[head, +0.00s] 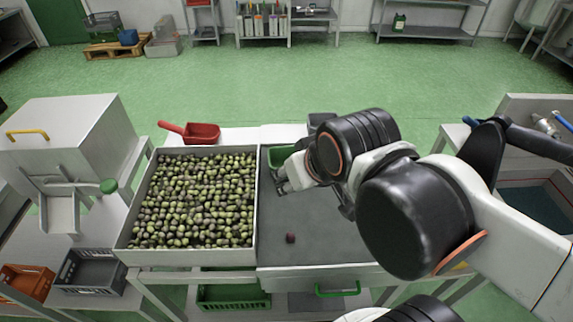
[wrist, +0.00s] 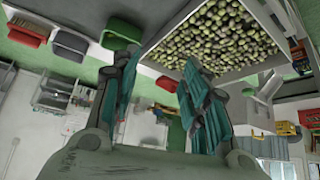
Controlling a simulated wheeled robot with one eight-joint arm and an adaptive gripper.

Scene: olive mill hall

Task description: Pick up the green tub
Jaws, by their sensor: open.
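The green tub (head: 284,153) stands on the back part of the grey work surface, just right of the olive crate. In the head view my gripper and wrist cover part of it. In the wrist view the green tub (wrist: 120,27) shows at the top, beyond the left fingertip and not between the fingers. My gripper (head: 281,180) is near the tub on its front side in the head view. In the wrist view my gripper (wrist: 160,62) has its fingers spread, with nothing held between them.
The large crate of olives (head: 251,220) stands left of my gripper. A red scoop (head: 201,133) lies behind it. A dark grey tub (wrist: 70,46) and a red container (wrist: 31,24) stand near the green tub.

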